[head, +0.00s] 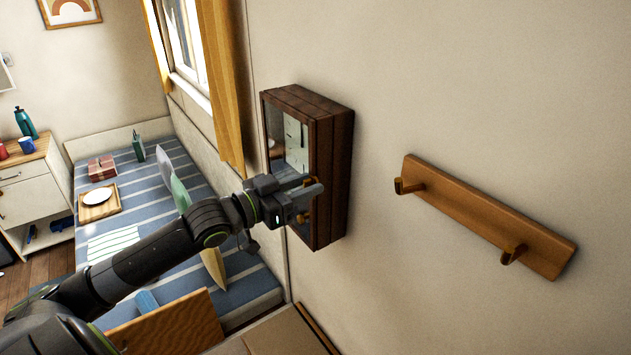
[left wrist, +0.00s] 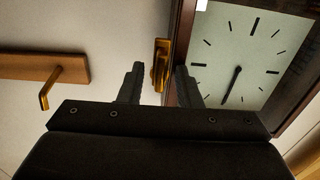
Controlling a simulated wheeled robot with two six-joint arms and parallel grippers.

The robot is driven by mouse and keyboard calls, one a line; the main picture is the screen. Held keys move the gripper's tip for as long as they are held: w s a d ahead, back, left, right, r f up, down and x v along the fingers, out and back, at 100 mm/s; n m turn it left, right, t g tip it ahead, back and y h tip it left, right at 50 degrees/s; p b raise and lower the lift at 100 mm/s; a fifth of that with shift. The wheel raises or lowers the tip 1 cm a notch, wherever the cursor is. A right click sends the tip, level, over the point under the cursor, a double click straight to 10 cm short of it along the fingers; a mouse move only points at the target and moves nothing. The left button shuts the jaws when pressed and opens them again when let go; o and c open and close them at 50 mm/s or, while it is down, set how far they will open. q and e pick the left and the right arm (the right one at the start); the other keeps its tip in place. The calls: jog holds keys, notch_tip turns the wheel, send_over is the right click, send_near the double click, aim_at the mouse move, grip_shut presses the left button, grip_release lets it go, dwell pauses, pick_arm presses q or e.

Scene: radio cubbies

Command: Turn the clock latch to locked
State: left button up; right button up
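The clock (head: 330,165) is a dark wooden box on the wall with a glazed front. In the left wrist view, its white face (left wrist: 252,50) has black marks and hands. The brass latch (left wrist: 161,65) is at the edge of the clock's frame, its long part running along that edge. My left gripper (head: 309,188) is at the clock's front. In the left wrist view, its fingers (left wrist: 159,76) are open, one on each side of the latch. I cannot tell whether either finger touches it. My right gripper is not in view.
A wooden rail (head: 480,215) with two hooks is on the wall right of the clock. A striped bed (head: 150,185) with several items on it, a yellow curtain (head: 222,85) and a white cabinet (head: 28,195) are to the left. The wall between clock and rail is clear.

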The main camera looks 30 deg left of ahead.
pick_arm(q)
jog(key=shift+s+a+r, duration=0.1)
jog(key=shift+s, duration=0.15)
jog(key=shift+s+a, duration=0.1)
jog(key=shift+s, duration=0.15)
jog(key=shift+c, duration=1.8)
grip_shut()
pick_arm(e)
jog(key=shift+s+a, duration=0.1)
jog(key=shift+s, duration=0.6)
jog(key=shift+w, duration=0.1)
